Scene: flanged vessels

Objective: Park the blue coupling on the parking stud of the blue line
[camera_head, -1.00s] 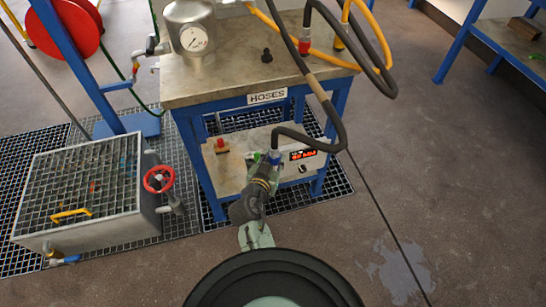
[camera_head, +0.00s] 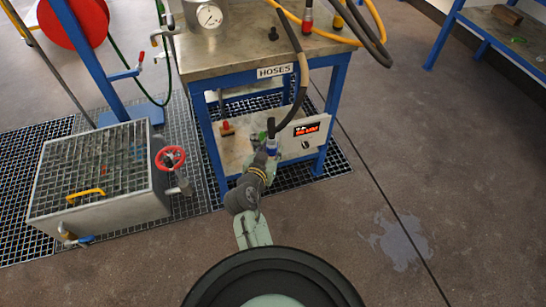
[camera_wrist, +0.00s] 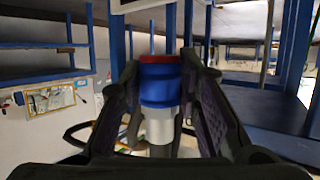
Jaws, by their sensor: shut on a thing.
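The blue coupling (camera_head: 272,147) is in my gripper (camera_head: 268,158), in front of the table's lower shelf and just left of the display box. A black hose loops from it up toward the table top. In the wrist view the coupling (camera_wrist: 160,84) is upright between the two fingers, a blue body with a red rim above a silver part. My gripper (camera_wrist: 160,100) is shut on it. A dark stud (camera_head: 273,34) stands on the table top and a red-topped fitting (camera_head: 227,128) on the lower shelf; I cannot tell which belongs to the blue line.
The table (camera_head: 240,55) bears a HOSES label. Red-banded (camera_head: 307,18) and yellow hose ends stand at its top. The display box (camera_head: 306,133) is close right of my gripper. A grated tank (camera_head: 100,215) with a red handwheel (camera_head: 171,158) stands left.

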